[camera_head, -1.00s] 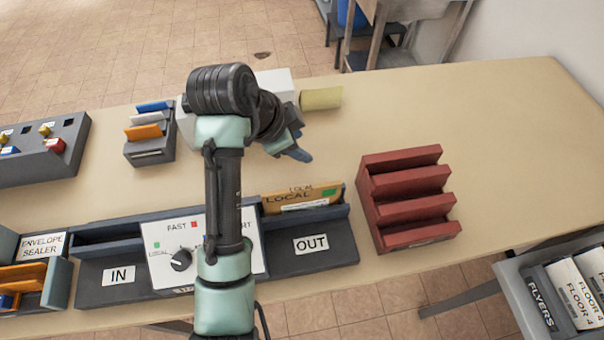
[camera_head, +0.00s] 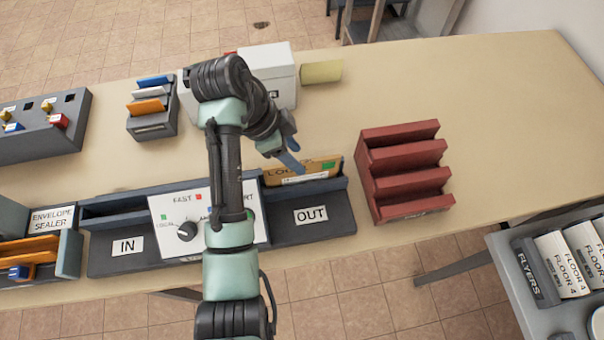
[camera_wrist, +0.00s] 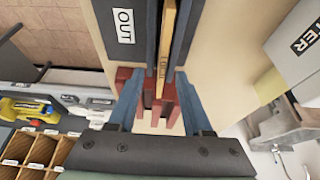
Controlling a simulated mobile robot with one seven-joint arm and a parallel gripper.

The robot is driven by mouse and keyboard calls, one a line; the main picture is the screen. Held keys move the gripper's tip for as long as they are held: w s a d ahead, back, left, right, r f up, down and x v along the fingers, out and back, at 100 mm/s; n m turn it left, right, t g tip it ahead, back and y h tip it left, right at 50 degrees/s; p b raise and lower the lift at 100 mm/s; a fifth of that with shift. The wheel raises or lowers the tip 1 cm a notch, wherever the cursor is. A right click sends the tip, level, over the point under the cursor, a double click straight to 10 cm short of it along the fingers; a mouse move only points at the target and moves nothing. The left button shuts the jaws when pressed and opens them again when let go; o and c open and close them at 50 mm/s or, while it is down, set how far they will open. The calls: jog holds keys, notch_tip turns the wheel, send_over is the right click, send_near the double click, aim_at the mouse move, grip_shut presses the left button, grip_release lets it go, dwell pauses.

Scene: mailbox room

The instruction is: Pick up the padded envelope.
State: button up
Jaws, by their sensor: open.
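A tan envelope (camera_head: 318,167) marked LOCAL stands on edge in the OUT tray of the sorting machine. It shows edge-on in the wrist view (camera_wrist: 167,45). My gripper (camera_head: 292,166) hangs just above and behind it, and one blue finger overlaps the envelope in the head view. In the wrist view the two blue fingers (camera_wrist: 159,78) are spread apart, with the envelope lined up with the gap between them. Nothing is held. The envelope's lower part is hidden by the tray, and I cannot tell its exact distance from the fingertips.
The sorting machine (camera_head: 180,222) has a dial and an IN tray (camera_head: 105,255). A red stepped rack (camera_head: 400,130) stands right of the OUT tray. A white box (camera_head: 275,62) and a small file holder (camera_head: 152,128) stand behind. The table's right part is clear.

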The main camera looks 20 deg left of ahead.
aim_at(317, 169)
jog(key=shift+a+p+x, duration=0.15)
jog(key=shift+p+x, duration=0.2)
jog(key=shift+x, duration=1.05)
jog(key=shift+a+p+x, duration=0.1)
jog(key=shift+p+x, duration=0.2)
jog(key=shift+x, duration=1.1)
jog(key=shift+f, duration=0.35)
grip_shut()
